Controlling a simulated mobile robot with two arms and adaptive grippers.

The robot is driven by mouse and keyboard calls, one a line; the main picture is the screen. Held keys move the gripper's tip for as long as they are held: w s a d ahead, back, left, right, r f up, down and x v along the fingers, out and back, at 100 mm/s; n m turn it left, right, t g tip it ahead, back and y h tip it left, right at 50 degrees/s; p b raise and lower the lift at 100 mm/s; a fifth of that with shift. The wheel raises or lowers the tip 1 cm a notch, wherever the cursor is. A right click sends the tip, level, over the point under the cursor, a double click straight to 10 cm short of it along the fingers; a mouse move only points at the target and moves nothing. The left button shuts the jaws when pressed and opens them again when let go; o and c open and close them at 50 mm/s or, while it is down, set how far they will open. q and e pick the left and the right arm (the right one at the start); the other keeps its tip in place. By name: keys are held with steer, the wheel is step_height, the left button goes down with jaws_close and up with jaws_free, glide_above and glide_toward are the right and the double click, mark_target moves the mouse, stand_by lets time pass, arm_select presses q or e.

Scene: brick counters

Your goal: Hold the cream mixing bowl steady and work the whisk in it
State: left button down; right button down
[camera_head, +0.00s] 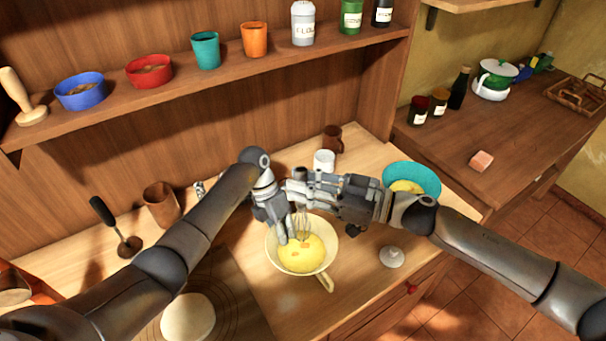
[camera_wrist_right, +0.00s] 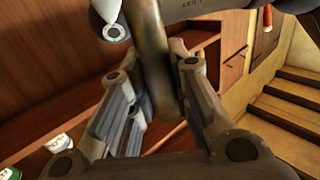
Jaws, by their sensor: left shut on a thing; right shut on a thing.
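The cream mixing bowl (camera_head: 331,259) stands upright on the light wooden counter, with a handle at its lower right and yellow mixture inside. My left gripper (camera_head: 283,236) points down at the bowl's back-left rim and is shut on the bowl; its fingers hide that part of the rim. My right gripper (camera_head: 297,189) is above the back of the bowl, shut on the whisk. The whisk's wires (camera_head: 303,222) reach down into the bowl; its handle is mostly hidden by the grippers. In the right wrist view a dark rod, seemingly the whisk handle (camera_wrist_right: 152,62), stands between the fingers.
A teal bowl (camera_head: 424,174) with yellow contents stands to the right, near my right forearm. A white mug (camera_head: 324,160) and a brown mug (camera_head: 333,136) are behind. A board with pale dough (camera_head: 188,317) lies front left. A shelf (camera_head: 190,79) runs above.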

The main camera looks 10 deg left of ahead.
mark_target(304, 210)
steer(key=shift+f, duration=3.65)
